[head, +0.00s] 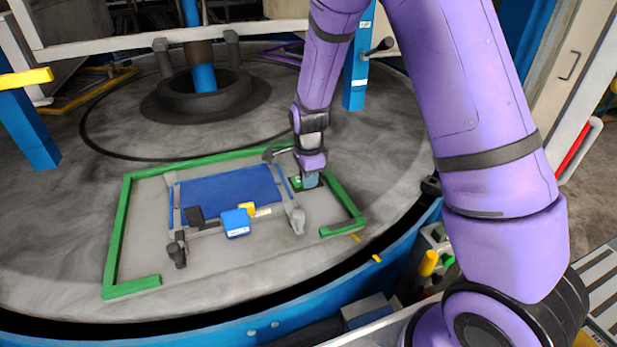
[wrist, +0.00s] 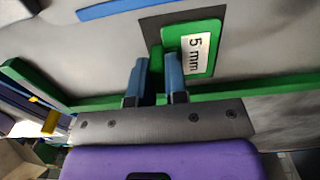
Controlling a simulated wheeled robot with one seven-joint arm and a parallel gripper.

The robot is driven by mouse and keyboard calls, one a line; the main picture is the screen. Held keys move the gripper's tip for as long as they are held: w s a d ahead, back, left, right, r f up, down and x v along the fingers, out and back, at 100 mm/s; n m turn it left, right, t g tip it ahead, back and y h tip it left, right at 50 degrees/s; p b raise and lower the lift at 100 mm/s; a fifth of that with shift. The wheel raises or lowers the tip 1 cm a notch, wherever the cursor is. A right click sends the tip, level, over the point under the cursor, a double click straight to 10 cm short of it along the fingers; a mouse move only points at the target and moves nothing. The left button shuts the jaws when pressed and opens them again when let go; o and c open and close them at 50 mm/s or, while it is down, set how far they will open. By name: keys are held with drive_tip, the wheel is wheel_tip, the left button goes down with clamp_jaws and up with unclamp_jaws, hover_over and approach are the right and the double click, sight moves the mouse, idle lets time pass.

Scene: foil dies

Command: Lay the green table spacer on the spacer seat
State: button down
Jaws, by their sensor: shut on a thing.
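The green table spacer (wrist: 203,69) has a white "5 mm" label and shows at the top centre of the wrist view. My gripper (wrist: 156,72) has its two blue fingers shut on an upright green part of the spacer. In the head view my gripper (head: 310,180) points down at the right inside edge of the green frame, hiding most of the spacer. A dark grey patch (wrist: 152,31), which looks like the spacer seat, lies under and around the spacer in the wrist view. I cannot tell whether the spacer touches it.
A green frame (head: 118,240) surrounds the work area on the round grey table. The table's front left is clear.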

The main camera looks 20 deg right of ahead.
drive_tip(key=c, duration=1.1)
unclamp_jaws()
drive_tip(key=s+d+r+n+t, duration=0.1)
drive_tip(key=s+r+n, duration=0.15)
drive_tip(key=r, duration=0.85)
drive_tip(key=s+d+r+n, duration=0.2)
drive_tip(key=s+r, duration=0.2)
drive_tip(key=r, duration=0.7)
drive_tip(key=s+d+r+n+t, duration=0.1)
drive_tip(key=s+r+n, duration=0.2)
drive_tip(key=s, duration=0.4)
drive_tip(key=s+d+r+n+t, duration=0.1)
drive_tip(key=s+r+n, duration=0.2)
drive_tip(key=s+n, duration=0.3)
drive_tip(key=s+d+r+n+t, duration=0.2)
drive_tip(key=s+r+n, duration=0.2)
drive_tip(key=s, duration=0.5)
drive_tip(key=shift+s+n, duration=0.25)
drive_tip(key=shift+s, duration=0.05)
